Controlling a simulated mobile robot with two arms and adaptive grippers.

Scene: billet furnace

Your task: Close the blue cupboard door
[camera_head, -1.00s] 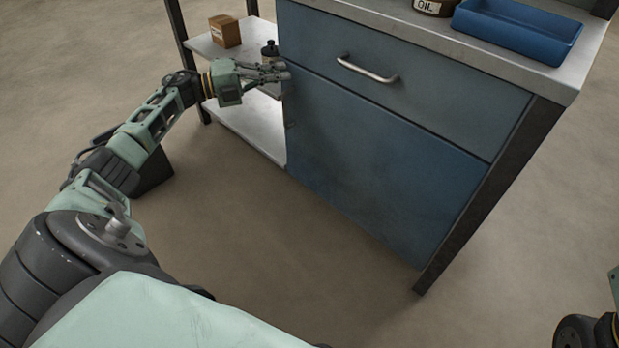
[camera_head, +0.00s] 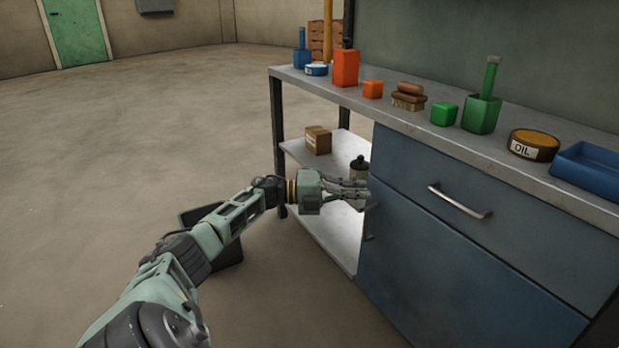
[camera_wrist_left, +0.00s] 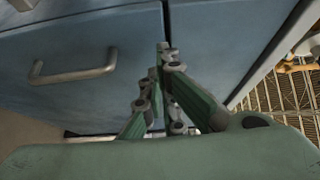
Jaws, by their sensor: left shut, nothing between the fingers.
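The blue cupboard door (camera_head: 450,285) is the lower front panel, below the drawer (camera_head: 490,220) with its metal bar handle (camera_head: 458,202). In the head view the door looks about flush with the cupboard front; I cannot tell whether a small gap is left. My left gripper (camera_head: 367,194) is shut and empty at the front's left edge, near the seam between drawer and door. Whether it touches is unclear. In the left wrist view, its fingers (camera_wrist_left: 164,50) point at a dark seam between two blue panels, one with a bar handle (camera_wrist_left: 75,68). My right gripper is not in view.
The worktop (camera_head: 440,143) carries several items, including a green container (camera_head: 481,114), an oil tin (camera_head: 534,145) and a blue tray (camera_head: 593,170). Open shelves (camera_head: 330,232) left of the drawer hold a cardboard box (camera_head: 317,140) and a dark bottle (camera_head: 359,168).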

